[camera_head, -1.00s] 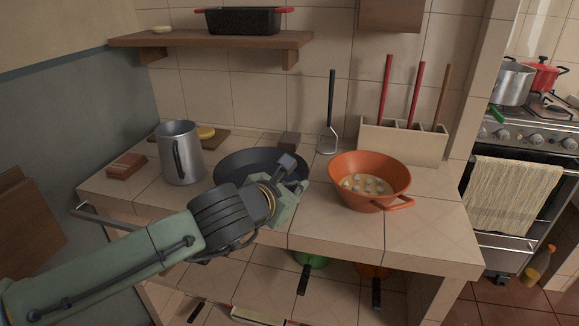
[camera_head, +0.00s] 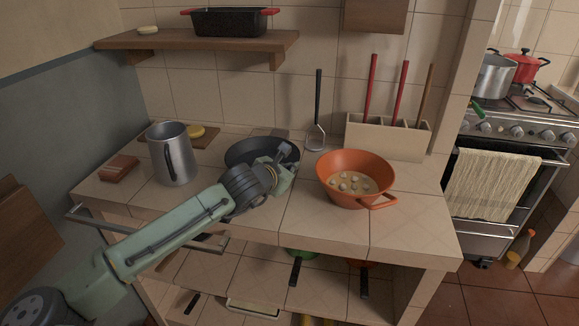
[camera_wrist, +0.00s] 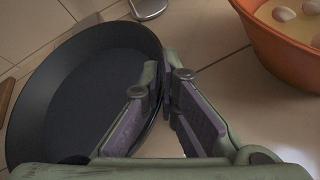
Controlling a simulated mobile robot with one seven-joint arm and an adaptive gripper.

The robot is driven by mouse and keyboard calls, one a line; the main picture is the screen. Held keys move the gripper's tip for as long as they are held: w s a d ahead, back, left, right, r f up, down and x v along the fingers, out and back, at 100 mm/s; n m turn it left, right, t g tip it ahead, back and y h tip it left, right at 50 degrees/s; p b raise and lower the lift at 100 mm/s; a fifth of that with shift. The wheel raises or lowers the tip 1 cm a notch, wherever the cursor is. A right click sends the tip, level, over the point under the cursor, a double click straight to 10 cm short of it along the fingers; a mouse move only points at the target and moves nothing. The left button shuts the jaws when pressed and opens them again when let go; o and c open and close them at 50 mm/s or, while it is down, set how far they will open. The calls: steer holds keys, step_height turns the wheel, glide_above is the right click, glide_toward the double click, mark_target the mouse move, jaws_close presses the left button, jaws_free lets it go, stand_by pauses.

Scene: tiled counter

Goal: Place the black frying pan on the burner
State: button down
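The black frying pan (camera_head: 250,150) is at the back middle of the tiled counter, between the metal pitcher and the orange bowl. My gripper (camera_head: 285,157) is at its right front edge. I cannot tell whether the pan is clear of the counter. My gripper hides part of the rim. The stove with its burner (camera_head: 533,103) is at the far right, beyond the wall edge. A grey pot and a red pot stand on it.
The metal pitcher (camera_head: 175,160) stands left of the pan. The orange bowl (camera_head: 345,193) is close on the right. A wall edge (camera_head: 468,70) separates counter and stove. The front counter is clear.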

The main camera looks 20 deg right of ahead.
steer(key=shift+f, duration=0.15)
steer(key=c, duration=2.3)
jaws_free()
steer(key=shift+f, duration=0.1)
steer(key=o, duration=0.5)
steer(key=shift+s+a+r, duration=0.1)
steer(key=shift+r, duration=0.1)
steer(key=b+v, duration=0.2)
steer(key=v, duration=1)
